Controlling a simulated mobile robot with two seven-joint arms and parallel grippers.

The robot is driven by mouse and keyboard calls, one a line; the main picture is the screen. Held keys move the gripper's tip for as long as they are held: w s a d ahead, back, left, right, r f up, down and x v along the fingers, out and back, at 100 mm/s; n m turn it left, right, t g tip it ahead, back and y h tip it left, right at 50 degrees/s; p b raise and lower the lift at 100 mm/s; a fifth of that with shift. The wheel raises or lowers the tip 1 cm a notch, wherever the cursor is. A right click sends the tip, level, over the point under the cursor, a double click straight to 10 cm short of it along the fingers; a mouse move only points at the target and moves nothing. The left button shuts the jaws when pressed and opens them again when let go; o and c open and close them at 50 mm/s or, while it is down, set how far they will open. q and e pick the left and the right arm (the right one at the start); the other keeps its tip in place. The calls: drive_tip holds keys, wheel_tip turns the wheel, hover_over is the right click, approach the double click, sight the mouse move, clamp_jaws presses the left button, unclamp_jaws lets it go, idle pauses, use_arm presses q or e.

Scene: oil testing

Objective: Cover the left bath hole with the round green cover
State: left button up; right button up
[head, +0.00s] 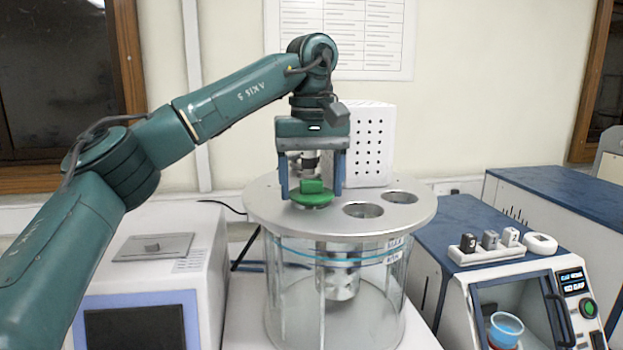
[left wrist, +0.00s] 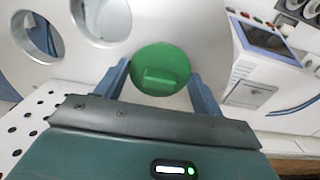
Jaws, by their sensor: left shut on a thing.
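The round green cover (head: 312,199) is a flat disc with a block handle on top. My left gripper (head: 311,192) points down and is shut on its handle, over the left part of the bath's round metal lid (head: 268,217). In the left wrist view the cover (left wrist: 160,88) sits between the blue fingers (left wrist: 158,74). The lid surface beneath the cover is hidden, so the left bath hole does not show. I cannot tell whether the cover touches the lid. Two open holes show to the right of the cover, a middle one (head: 363,210) and a right one (head: 400,197). My right gripper is out of view.
A white perforated box (head: 372,145) stands at the lid's back, close behind my gripper. A white instrument (head: 150,275) is left of the glass bath (head: 300,300). A blue and white machine (head: 500,275) with numbered plugs on top is at the right.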

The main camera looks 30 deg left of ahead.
sight(311, 180)
use_arm(q)
drive_tip(key=shift+f, duration=0.4)
drive_tip(key=o, duration=0.7)
drive_tip(key=shift+r, duration=0.1)
wheel_tip(311, 180, up, 11)
drive_tip(key=shift+f, duration=0.1)
idle(0.5)
idle(0.5)
